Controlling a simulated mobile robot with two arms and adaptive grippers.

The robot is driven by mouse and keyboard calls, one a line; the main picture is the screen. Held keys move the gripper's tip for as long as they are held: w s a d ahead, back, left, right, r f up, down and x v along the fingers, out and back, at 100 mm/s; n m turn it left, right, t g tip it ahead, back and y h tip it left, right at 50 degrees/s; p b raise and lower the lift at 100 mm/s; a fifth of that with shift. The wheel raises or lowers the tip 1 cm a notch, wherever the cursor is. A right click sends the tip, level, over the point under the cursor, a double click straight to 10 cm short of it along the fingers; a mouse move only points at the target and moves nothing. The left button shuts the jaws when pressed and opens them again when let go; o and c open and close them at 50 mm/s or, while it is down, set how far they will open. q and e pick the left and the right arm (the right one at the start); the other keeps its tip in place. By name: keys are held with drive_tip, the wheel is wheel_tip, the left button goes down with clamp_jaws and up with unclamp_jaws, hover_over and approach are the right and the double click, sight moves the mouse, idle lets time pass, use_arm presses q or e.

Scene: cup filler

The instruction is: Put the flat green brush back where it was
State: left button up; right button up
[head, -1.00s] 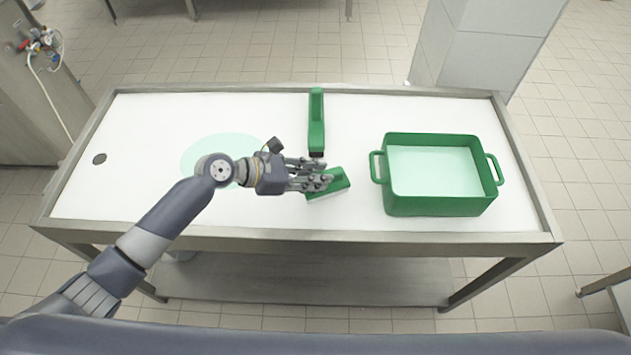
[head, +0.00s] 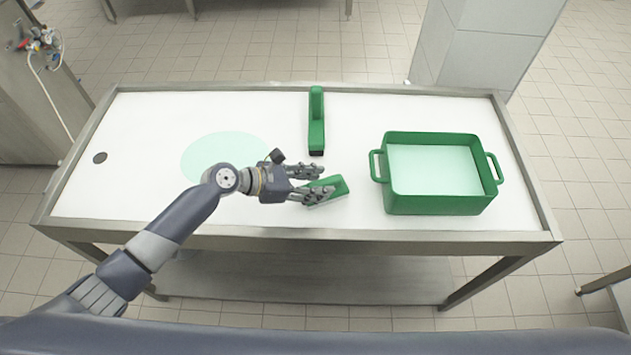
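The brush's left end is partly hidden by the fingers. My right gripper is not in view.
A green tub (head: 440,205) with two handles is on the right. A pale green round patch (head: 208,150) marks the table (head: 140,130) at left.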

use_arm(q)
drive_tip(key=shift+r, duration=0.25)
drive_tip(key=b+v, duration=0.1)
drive_tip(key=v, duration=1.1)
drive_tip(key=shift+f, duration=0.15)
